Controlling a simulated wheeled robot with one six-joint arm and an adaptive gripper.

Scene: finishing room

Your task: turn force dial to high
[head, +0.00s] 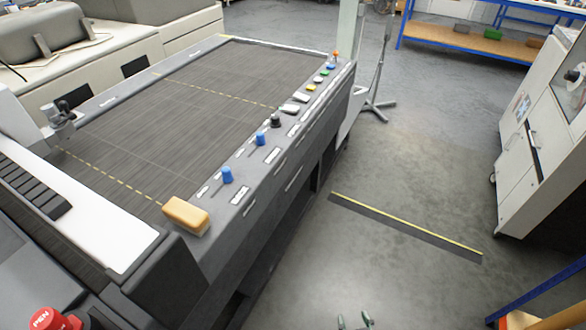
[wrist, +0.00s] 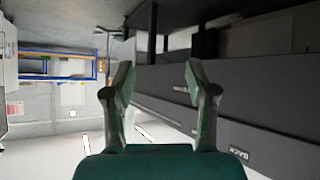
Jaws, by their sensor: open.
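A flatbed machine (head: 190,95) has a row of controls along its right-hand rail in the head view. Two blue knobs (head: 227,175) (head: 260,139) and a black knob (head: 276,121) stand on the rail beside small white labels. The labels are too small to read, so I cannot tell which knob is the force dial or where it is set. My gripper (head: 355,321) shows only at the bottom edge of the head view, low and apart from the rail. In the wrist view my gripper (wrist: 158,85) is open and empty, with the machine's dark lettered side (wrist: 220,110) behind it.
A yellow-orange block (head: 186,215) lies on the near end of the rail. White, yellow and green buttons (head: 311,87) sit farther along. A red button (head: 55,319) is at the lower left.

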